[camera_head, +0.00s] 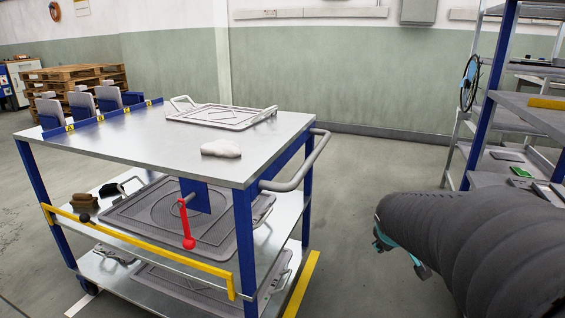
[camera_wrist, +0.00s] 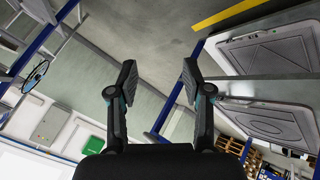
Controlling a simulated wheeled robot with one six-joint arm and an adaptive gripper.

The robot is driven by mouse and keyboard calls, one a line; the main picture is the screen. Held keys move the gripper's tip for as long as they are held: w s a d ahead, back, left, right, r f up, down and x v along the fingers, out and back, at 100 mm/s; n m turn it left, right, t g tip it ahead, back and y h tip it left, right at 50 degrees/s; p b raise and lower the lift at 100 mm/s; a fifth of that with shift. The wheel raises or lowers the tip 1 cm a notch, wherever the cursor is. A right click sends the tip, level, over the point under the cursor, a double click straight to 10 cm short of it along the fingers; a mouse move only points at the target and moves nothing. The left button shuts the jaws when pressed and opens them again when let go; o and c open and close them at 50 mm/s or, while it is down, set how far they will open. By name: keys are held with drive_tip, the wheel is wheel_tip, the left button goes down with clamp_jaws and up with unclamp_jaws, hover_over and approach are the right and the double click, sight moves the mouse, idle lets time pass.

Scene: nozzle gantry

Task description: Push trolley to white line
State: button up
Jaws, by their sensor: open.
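The trolley (camera_head: 120,142) is a blue-framed cart with metal shelves, at the left and middle of the head view. A grey tubular handle (camera_head: 305,165) is on its right end. A red-knobbed lever (camera_head: 187,228) and a yellow bar (camera_head: 130,247) are on its near side. A short white line (camera_head: 80,304) shows on the floor by its lower left wheel. My gripper (camera_wrist: 155,82) is open and empty in the wrist view, apart from the trolley, whose shelf edge (camera_wrist: 245,88) is to the right. In the head view my dark sleeved arm mostly hides the gripper.
Grey trays (camera_head: 220,116) and a white lump (camera_head: 221,148) lie on the trolley. A yellow floor line (camera_head: 302,285) runs beside its right end. A blue-posted rack (camera_head: 489,95) stands at right. Pallets (camera_head: 75,78) are at back left. Floor between trolley and rack is clear.

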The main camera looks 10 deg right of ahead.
drive_tip(key=w+d+r+n+t, duration=0.1)
drive_tip(key=w+d+n+t, duration=0.25)
drive_tip(key=w, duration=0.45)
drive_tip(key=n+t+y, duration=0.5)
drive_tip(key=n+y, duration=0.4)
drive_tip(key=n, duration=0.7)
approach(317, 156)
drive_tip(key=shift+t, duration=0.25)
drive_tip(key=x, duration=1.1)
drive_tip(key=shift+w+a+f, duration=0.15)
drive_tip(key=shift+a+f, duration=0.05)
drive_tip(key=shift+f, duration=0.05)
clamp_jaws()
